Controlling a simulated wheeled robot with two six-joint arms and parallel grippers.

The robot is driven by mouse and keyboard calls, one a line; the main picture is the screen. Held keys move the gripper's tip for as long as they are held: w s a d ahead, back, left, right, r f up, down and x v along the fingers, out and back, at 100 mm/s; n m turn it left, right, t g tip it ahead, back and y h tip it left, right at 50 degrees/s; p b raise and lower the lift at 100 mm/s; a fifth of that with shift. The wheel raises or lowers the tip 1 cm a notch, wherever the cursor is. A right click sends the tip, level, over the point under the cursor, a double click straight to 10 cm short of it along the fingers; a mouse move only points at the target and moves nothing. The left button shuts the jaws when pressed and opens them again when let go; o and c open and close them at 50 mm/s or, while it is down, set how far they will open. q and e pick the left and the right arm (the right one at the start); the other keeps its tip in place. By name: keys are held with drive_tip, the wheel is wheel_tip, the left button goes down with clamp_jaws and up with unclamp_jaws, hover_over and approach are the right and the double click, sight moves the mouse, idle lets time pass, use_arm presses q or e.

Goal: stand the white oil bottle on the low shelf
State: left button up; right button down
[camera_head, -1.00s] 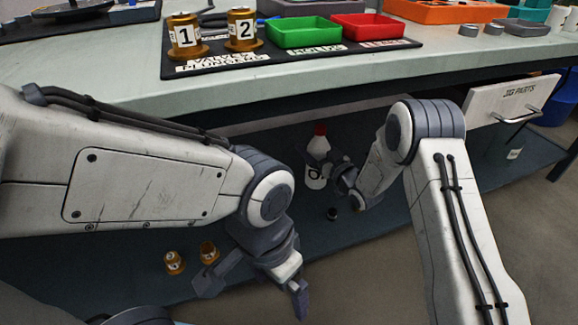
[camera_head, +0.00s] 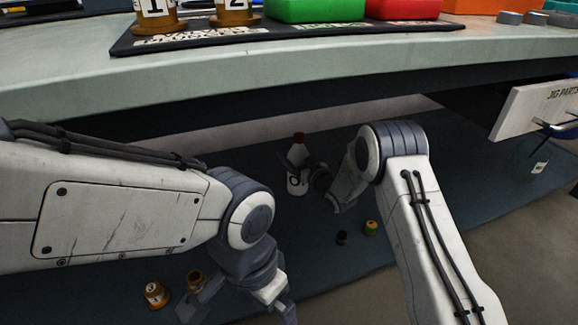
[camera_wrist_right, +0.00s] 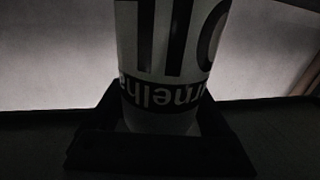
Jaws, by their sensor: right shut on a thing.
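The white oil bottle (camera_head: 295,181) with a red cap is under the bench, upright or nearly so, over the dark low shelf (camera_head: 330,275). I cannot tell whether its base touches the shelf. My right gripper (camera_head: 308,172) is shut on the bottle from its right side. In the right wrist view, the bottle's label (camera_wrist_right: 165,50) appears upside down between the dark fingers (camera_wrist_right: 160,135). My left gripper (camera_head: 238,310) is open and empty, low in the head view and left of the bottle.
Two brass valves (camera_head: 156,295) (camera_head: 195,281) lie near my left gripper. A black part (camera_head: 341,237) and a small brass-green part (camera_head: 370,228) lie on the shelf below my right forearm. The bench edge (camera_head: 250,72) overhangs. An open drawer (camera_head: 535,108) juts out at right.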

wheel_tip(320, 180, down, 4)
drive_tip(key=shift+a+r+b, duration=0.1)
drive_tip(key=shift+r+b, duration=0.05)
drive_tip(key=shift+b, duration=1.05)
drive_tip(key=shift+r, duration=0.15)
unclamp_jaws()
drive_tip(key=shift+f, duration=0.25)
drive_tip(key=shift+s+r+p, duration=0.1)
drive_tip(key=shift+r+p, duration=0.15)
drive_tip(key=shift+p, duration=0.05)
drive_tip(key=p+v, duration=0.4)
drive_tip(key=v, duration=0.3)
drive_tip(key=shift+d, duration=0.25)
drive_tip(key=shift+s+f, duration=0.1)
drive_tip(key=shift+s, duration=0.05)
